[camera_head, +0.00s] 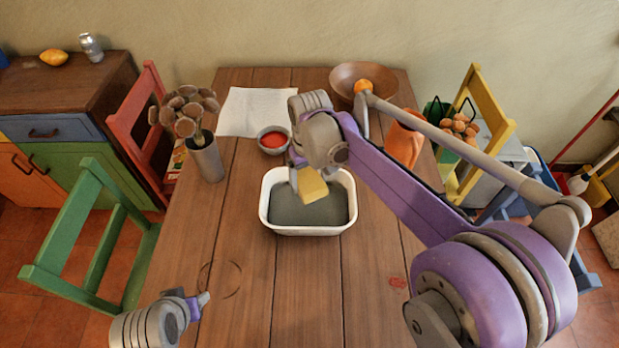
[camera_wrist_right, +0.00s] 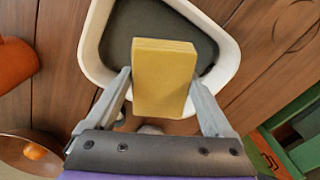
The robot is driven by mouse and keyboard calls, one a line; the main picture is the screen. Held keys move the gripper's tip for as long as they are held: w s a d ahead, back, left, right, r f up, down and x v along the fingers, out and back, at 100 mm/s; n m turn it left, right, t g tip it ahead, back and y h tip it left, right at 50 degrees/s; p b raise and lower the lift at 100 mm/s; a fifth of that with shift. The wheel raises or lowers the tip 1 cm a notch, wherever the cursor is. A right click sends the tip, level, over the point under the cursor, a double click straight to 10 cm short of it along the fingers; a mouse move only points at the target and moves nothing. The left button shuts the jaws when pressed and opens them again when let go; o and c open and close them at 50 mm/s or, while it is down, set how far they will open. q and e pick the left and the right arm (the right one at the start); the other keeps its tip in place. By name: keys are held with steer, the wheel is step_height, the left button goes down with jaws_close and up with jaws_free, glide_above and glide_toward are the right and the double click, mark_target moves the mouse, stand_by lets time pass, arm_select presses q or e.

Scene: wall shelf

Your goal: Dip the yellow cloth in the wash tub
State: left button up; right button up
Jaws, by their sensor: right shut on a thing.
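The yellow cloth (camera_head: 311,187) is a folded block held in my right gripper (camera_head: 304,172). It fills the middle of the right wrist view (camera_wrist_right: 164,78), between the two grey fingers. The wash tub (camera_head: 308,231) is a white rectangular basin with a dark grey inside, on the wooden table. The cloth is over the tub's opening in both views; I cannot tell whether it touches what is inside. The tub's white rim also shows in the right wrist view (camera_wrist_right: 92,45). My left gripper (camera_head: 197,302) is low at the left front of the table, and its jaw opening is unclear.
A bowl with red contents (camera_head: 273,141) stands just behind the tub. A brown wooden bowl (camera_head: 345,78) with an orange fruit (camera_head: 363,86), an orange pot (camera_head: 403,140), a white sheet (camera_head: 250,112) and a vase (camera_head: 206,160) surround it. The table's front is clear.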

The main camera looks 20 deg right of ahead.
arm_select(q)
steer(key=f+b, duration=0.1)
steer(key=f, duration=0.1)
steer(key=f+b, duration=0.1)
steer(key=b, duration=0.1)
steer(key=f+b, duration=0.2)
steer(key=shift+s+f, duration=0.3)
steer(key=shift+f, duration=0.05)
arm_select(e)
glide_above(309, 212)
step_height(309, 212, down, 8)
steer(key=shift+w+d+r, duration=0.1)
arm_select(q)
steer(key=shift+f+b, duration=0.3)
steer(key=shift+b, duration=0.05)
arm_select(e)
steer(key=shift+f, duration=0.65)
arm_select(q)
steer(key=shift+f+b, duration=0.9)
steer(key=shift+f, duration=0.1)
arm_select(e)
steer(key=shift+f, duration=1.45)
arm_select(q)
steer(key=shift+s, duration=0.1)
arm_select(e)
steer(key=shift+f, duration=0.15)
